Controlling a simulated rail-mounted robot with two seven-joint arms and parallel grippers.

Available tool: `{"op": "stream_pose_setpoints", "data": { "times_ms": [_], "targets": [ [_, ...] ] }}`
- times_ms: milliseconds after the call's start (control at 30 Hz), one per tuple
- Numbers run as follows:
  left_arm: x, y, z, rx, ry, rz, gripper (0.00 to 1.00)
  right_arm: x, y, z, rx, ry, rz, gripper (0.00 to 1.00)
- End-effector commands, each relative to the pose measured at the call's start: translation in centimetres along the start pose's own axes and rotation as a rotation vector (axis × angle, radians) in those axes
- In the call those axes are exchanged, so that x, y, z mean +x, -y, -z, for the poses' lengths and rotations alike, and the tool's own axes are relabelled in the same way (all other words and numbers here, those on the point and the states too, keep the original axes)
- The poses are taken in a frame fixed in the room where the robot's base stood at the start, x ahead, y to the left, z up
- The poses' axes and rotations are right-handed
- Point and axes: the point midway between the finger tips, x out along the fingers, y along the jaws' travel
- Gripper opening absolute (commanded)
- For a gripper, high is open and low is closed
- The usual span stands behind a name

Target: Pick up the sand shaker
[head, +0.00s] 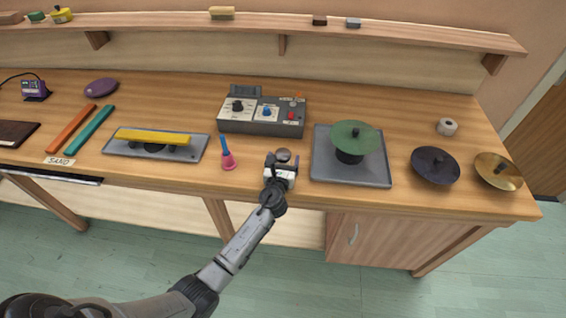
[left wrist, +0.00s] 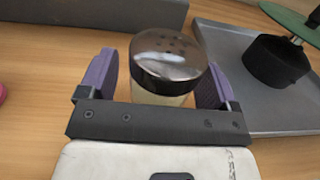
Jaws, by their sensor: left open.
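The sand shaker (head: 283,154) stands upright on the workbench, in front of the grey control box. In the left wrist view, its domed metal cap (left wrist: 168,58) with small holes shows above a pale body. My left gripper (head: 281,162) is open, with its purple fingers (left wrist: 158,78) on either side of the shaker. Gaps show between the fingers and the cap, so it is not gripped. The lower part of the shaker is hidden behind the gripper's palm. My right gripper is in neither view.
A grey tray (head: 326,172) with a green cymbal (head: 355,133) stands close to the right. The control box (head: 240,126) is behind. Dark (head: 434,168) and brass (head: 496,172) cymbals lie farther right.

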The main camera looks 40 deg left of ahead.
Motion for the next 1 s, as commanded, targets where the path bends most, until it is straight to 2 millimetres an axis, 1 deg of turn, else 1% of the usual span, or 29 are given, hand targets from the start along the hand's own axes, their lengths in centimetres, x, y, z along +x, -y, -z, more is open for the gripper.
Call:
{"op": "stream_pose_setpoints", "data": {
  "times_ms": [267, 867, 900, 1000],
  "targets": [
    [0.21, -0.01, -0.02, 0.000, 0.000, 0.000, 0.84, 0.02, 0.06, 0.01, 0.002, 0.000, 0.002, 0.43],
    [0.18, 0.00, -0.01, 0.000, 0.000, 0.000, 0.26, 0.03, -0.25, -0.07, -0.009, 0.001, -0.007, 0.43],
    [0.19, 0.01, -0.08, 0.000, 0.001, 0.000, 0.24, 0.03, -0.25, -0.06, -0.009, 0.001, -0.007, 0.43],
    [0.19, 0.01, -0.08, 0.000, 0.001, 0.000, 0.24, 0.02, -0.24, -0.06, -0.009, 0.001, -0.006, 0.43]
  ]
}}
